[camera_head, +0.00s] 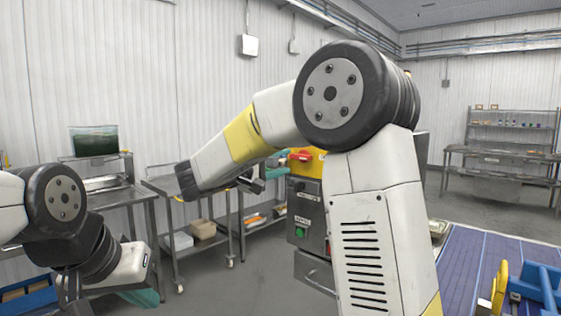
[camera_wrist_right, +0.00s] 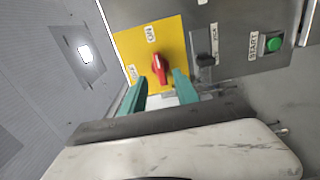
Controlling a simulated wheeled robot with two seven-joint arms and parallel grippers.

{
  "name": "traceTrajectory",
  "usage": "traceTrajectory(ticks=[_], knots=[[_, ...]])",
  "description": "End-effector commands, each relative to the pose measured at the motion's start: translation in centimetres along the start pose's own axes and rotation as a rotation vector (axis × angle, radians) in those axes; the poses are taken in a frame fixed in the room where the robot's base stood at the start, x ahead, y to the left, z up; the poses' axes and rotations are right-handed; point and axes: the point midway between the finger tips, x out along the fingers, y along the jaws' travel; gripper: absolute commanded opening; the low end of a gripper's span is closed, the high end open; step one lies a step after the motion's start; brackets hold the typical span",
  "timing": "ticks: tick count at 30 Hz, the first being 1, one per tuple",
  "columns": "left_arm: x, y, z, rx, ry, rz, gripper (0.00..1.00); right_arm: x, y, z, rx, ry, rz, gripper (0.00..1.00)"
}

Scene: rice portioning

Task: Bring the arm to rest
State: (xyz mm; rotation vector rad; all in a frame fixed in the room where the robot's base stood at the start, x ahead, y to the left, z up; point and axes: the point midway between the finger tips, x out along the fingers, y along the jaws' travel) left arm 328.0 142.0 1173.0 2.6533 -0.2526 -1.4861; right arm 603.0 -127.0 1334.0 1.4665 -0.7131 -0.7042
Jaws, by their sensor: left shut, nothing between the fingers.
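My right arm (camera_head: 375,225) rises through the middle of the head view, bends at a high elbow and reaches left and down. My right gripper (camera_wrist_right: 159,84) has its two teal fingers apart, with nothing held between them. A red rotary switch (camera_wrist_right: 161,69) on a yellow panel (camera_wrist_right: 138,44) appears between and beyond the fingertips; contact cannot be told. The switch also shows in the head view (camera_head: 301,155). My left arm (camera_head: 60,203) is folded low at the left edge. My left gripper (camera_head: 141,298) is shut and empty near the bottom edge, mostly hidden by its wrist.
A grey machine cabinet (camera_head: 307,240) with a green button (camera_wrist_right: 273,44) stands behind my right arm. Metal tables (camera_head: 160,186) line the back wall. A blue conveyor surface (camera_head: 470,265) with a blue and yellow fixture (camera_head: 540,286) is at lower right. A blue crate (camera_head: 30,296) is at lower left.

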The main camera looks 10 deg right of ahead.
Motion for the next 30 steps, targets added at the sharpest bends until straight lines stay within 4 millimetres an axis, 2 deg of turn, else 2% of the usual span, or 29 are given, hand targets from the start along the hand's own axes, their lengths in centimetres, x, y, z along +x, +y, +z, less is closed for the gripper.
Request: traceTrajectory(ticks=[11, 14, 17, 20, 22, 24, 27, 30], knots=[[0.0, 0.0, 0.0, 0.0, 0.0, 0.0, 0.0, -0.6, 0.0, 0.1, 0.0, -0.002, -0.001, 0.36], [0.0, 0.0, 0.0, 0.0, 0.0, 0.0, 0.0, -0.2, -0.3, 0.9, -0.002, -0.014, -0.028, 0.36], [0.0, 0.0, 0.0, 0.0, 0.0, 0.0, 0.0, 0.9, -1.7, 4.1, -0.009, -0.055, -0.136, 0.36], [0.0, 0.0, 0.0, 0.0, 0.0, 0.0, 0.0, 1.8, -4.6, 9.6, 0.0, -0.115, -0.342, 0.36], [0.0, 0.0, 0.0, 0.0, 0.0, 0.0, 0.0, 1.3, -7.4, 13.9, 0.032, -0.15, -0.523, 0.36], [0.0, 0.0, 0.0, 0.0, 0.0, 0.0, 0.0, -0.3, -10.1, 17.4, 0.086, -0.169, -0.702, 0.36], [0.0, 0.0, 0.0, 0.0, 0.0, 0.0, 0.0, -3.7, -13.3, 21.1, 0.207, -0.172, -0.939, 0.36], [0.0, 0.0, 0.0, 0.0, 0.0, 0.0, 0.0, -7.7, -15.5, 23.1, 0.371, -0.148, -1.143, 0.36]])
